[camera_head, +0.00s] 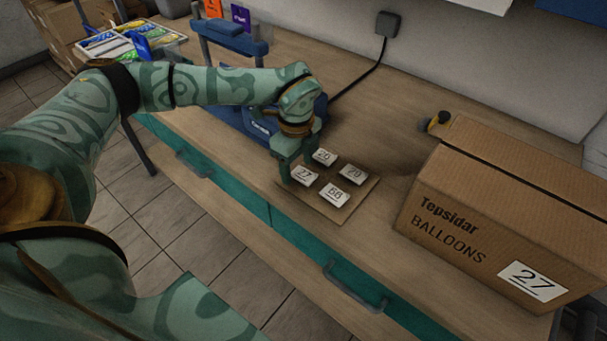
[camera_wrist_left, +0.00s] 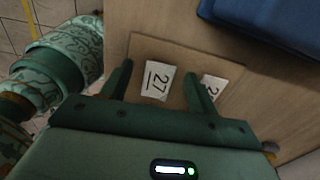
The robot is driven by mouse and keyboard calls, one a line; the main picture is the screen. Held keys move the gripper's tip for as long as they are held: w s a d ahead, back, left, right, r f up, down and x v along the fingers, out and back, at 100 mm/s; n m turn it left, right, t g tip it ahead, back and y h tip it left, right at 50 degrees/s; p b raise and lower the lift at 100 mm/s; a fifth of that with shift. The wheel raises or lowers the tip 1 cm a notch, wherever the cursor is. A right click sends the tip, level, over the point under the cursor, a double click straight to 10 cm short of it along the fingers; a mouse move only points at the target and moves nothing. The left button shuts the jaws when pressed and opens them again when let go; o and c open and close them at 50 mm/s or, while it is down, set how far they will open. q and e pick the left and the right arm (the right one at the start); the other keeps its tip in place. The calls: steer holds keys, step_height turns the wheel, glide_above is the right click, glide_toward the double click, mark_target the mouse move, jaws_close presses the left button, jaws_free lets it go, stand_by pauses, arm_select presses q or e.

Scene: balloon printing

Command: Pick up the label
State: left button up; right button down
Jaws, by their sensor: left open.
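Several white number labels lie on a flat brown board (camera_head: 313,203) on the workbench. The label at the left corner (camera_head: 304,176) reads 27 in the left wrist view (camera_wrist_left: 156,80). The other labels are one at the back (camera_head: 324,157), one at the right (camera_head: 352,174) and one at the front (camera_head: 334,194). My left gripper (camera_head: 297,167) is open just over the left-corner label, pointing down. In the left wrist view its fingers (camera_wrist_left: 158,72) stand on either side of the 27 label, with nothing gripped. My right gripper is not in view.
A cardboard box (camera_head: 470,215) marked Tepsidar Balloons, with a 27 on it, stands at the right. A blue machine (camera_head: 238,118) is just behind my left gripper. A tray of coloured items (camera_head: 128,42) is at the far left. The bench front has teal drawers.

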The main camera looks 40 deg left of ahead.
arm_select(q)
steer(key=shift+f, duration=0.25)
stand_by(0.3)
steer(key=c, duration=1.1)
